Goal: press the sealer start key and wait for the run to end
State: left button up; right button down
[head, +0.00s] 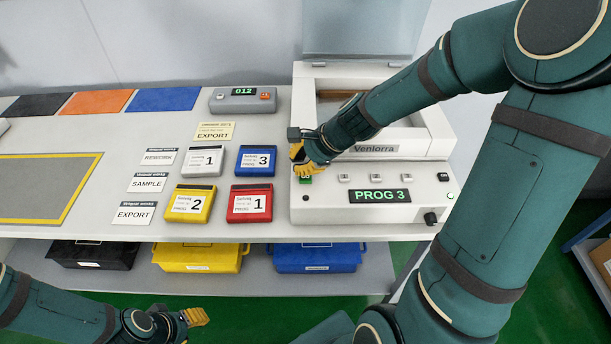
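The sealer (330,213) is a white machine at the right of the bench, marked "Venlorra". Its green display (380,196) reads PROG 3. A green key (305,180) shows at the left end of its front panel, partly covered by my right gripper. My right gripper (299,163) has yellow fingertips pointing down at this key; I cannot tell whether they touch it, and its opening is hard to make out. My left gripper (197,317) is low in front of the bench, away from the sealer, with no object seen in it; its opening is also unclear.
Grey, blue, yellow and red cartridge-like boxes (249,204) lie left of the sealer, beside label cards (147,184). A grey device (246,100) reads 012. Black, yellow and blue bins (318,258) stand on the lower shelf. The sealer's clear lid (362,28) stands raised.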

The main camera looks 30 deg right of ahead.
jog(key=shift+f, duration=0.35)
jog(key=shift+f+b, duration=0.45)
jog(key=shift+b, duration=0.2)
dwell(0.4)
jog(key=shift+r, duration=0.15)
jog(key=shift+r+p, duration=0.75)
jog(key=shift+p, duration=0.05)
notch_tip(320, 180, up, 5)
jog(key=p, duration=0.4)
jog(key=shift+p, duration=0.4)
dwell(0.5)
